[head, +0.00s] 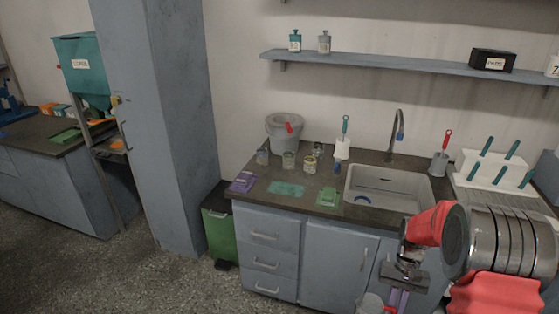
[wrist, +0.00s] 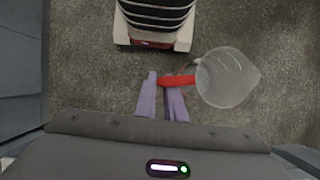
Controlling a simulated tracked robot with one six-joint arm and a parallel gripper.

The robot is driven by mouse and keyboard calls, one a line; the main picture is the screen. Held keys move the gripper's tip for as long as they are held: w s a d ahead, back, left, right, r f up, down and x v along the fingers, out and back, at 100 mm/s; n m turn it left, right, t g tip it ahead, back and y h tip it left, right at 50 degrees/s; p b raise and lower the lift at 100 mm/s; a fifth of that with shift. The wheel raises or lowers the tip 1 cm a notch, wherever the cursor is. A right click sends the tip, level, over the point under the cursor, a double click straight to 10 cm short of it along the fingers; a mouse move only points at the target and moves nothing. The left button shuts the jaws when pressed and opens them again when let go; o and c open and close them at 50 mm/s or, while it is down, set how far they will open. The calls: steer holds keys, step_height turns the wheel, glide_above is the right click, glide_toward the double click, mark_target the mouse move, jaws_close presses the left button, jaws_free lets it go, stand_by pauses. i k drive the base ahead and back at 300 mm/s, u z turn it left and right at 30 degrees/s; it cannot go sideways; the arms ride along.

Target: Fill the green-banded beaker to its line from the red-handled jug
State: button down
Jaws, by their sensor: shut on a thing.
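My gripper (wrist: 163,90) is shut on the red handle (wrist: 178,81) of a clear jug (wrist: 228,77). In the wrist view the jug is to the right of the fingers, over the speckled floor. I cannot tell whether it holds liquid. In the head view the jug (head: 369,304) is cut off at the bottom edge, beside my purple fingers (head: 397,300), in front of the cabinets. Several small glass vessels stand on the counter left of the sink, among them a clear beaker (head: 289,160). They are too small to tell which has the green band.
The dark counter (head: 387,157) holds a sink (head: 385,188) with a tap (head: 397,130). A grey bucket (head: 282,134), coloured mats (head: 286,188), a brush in a holder (head: 342,145) and a white rack (head: 495,171) stand around. A green bin (head: 218,230) stands left; a shelf (head: 400,63) runs above.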

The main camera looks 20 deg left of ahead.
mark_target(289, 161)
steer(key=u, duration=0.25)
steer(key=i, duration=1.1)
steer(key=u, duration=0.9)
steer(key=i, duration=0.6)
steer(key=u, duration=0.9)
steer(key=i, duration=0.35)
steer(key=z, duration=0.05)
steer(key=k, duration=0.35)
steer(key=u, duration=0.1)
